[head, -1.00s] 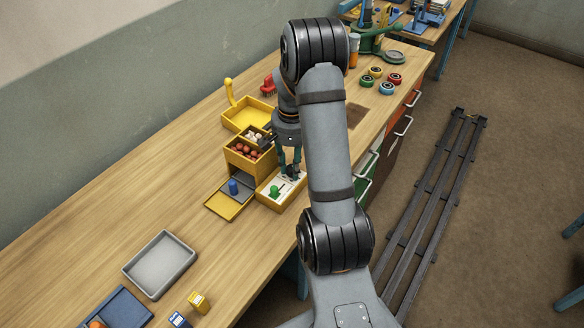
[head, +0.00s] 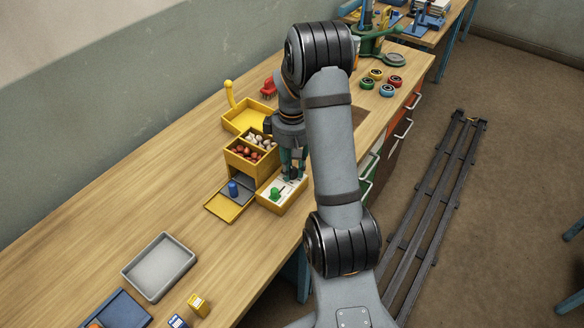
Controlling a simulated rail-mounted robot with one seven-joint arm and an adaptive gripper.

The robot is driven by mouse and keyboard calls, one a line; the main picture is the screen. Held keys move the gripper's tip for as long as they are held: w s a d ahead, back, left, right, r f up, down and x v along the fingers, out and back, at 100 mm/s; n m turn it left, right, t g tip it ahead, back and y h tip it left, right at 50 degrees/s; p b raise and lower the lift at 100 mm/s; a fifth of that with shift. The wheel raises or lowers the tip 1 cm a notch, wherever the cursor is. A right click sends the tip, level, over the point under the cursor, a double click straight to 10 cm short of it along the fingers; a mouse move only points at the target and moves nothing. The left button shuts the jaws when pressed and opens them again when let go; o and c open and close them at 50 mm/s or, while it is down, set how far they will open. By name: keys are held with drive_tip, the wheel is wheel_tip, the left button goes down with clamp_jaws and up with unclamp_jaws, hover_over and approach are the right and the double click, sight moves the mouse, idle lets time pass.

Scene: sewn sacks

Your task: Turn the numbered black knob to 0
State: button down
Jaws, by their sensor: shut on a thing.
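A wooden box with a pale top panel (head: 268,196) stands near the bench's front edge, in front of the yellow bin box. A green knob (head: 275,194) shows on the panel's near end. My gripper (head: 292,174) points down over the panel's far end, with its fingers closed on the black knob there. The black knob is mostly hidden by the fingers, and its numbers and pointer cannot be read from here.
A yellow divided box (head: 238,160) with red and pale pieces stands just left of my gripper. A blue peg (head: 233,188) stands below it by a yellow flap. A yellow tray (head: 232,122) lies behind. A grey tray (head: 128,272) lies at the near left, with clear bench between.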

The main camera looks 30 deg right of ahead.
sight(293, 170)
drive_tip(key=n, duration=0.4)
drive_tip(key=shift+s, duration=0.2)
drive_tip(key=shift+d+n+p, duration=0.1)
drive_tip(key=shift+n+p, duration=0.35)
drive_tip(key=shift+n, duration=1.35)
drive_tip(key=c, duration=1.5)
unclamp_jaws()
drive_tip(key=shift+w, duration=0.1)
drive_tip(key=shift+o, duration=0.2)
wheel_tip(293, 170, up, 12)
